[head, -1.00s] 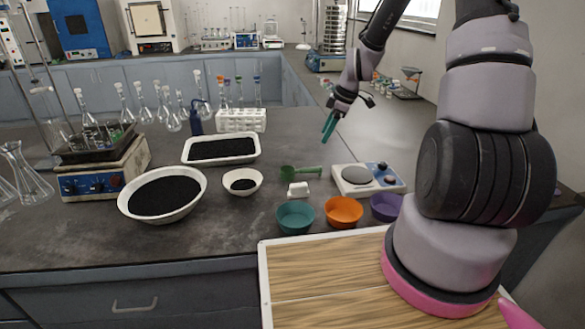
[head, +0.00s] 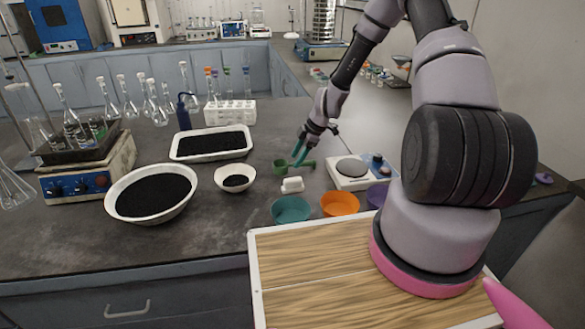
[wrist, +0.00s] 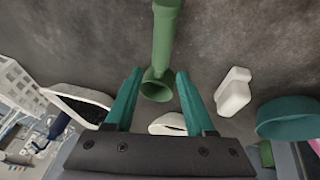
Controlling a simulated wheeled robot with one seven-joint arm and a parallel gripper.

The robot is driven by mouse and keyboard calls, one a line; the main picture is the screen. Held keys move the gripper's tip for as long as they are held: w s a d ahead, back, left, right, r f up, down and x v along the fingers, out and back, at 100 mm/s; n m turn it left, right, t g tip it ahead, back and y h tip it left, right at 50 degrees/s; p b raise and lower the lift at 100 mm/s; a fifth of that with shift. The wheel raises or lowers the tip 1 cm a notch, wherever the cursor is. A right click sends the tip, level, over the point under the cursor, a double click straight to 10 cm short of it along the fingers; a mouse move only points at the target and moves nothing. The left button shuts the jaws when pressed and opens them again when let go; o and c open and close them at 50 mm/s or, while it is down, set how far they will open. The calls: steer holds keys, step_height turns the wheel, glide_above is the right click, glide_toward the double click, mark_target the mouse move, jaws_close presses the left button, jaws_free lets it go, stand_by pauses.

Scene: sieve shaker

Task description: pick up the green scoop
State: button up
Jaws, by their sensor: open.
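The green scoop (head: 281,168) lies on the dark bench, its cup to the left and its handle to the right, behind a small white block (head: 292,185). My gripper (head: 299,155) is open and empty, its teal fingers pointing down at the scoop and partly covering its handle. In the wrist view the scoop's handle (wrist: 165,38) runs up the picture, and its cup shows between the tips of my gripper (wrist: 160,74). Whether the fingers touch the scoop, I cannot tell.
A white bowl (head: 221,174) with dark grains is left of the scoop, and a white tray (head: 180,157) is behind it. A balance (head: 342,183) stands to the right. Teal (head: 290,209) and orange (head: 339,204) bowls sit in front, the block (wrist: 233,92) nearer.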

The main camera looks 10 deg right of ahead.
steer(key=shift+x, duration=1.6)
steer(key=shift+r, duration=0.1)
jaws_close()
step_height(320, 180, up, 10)
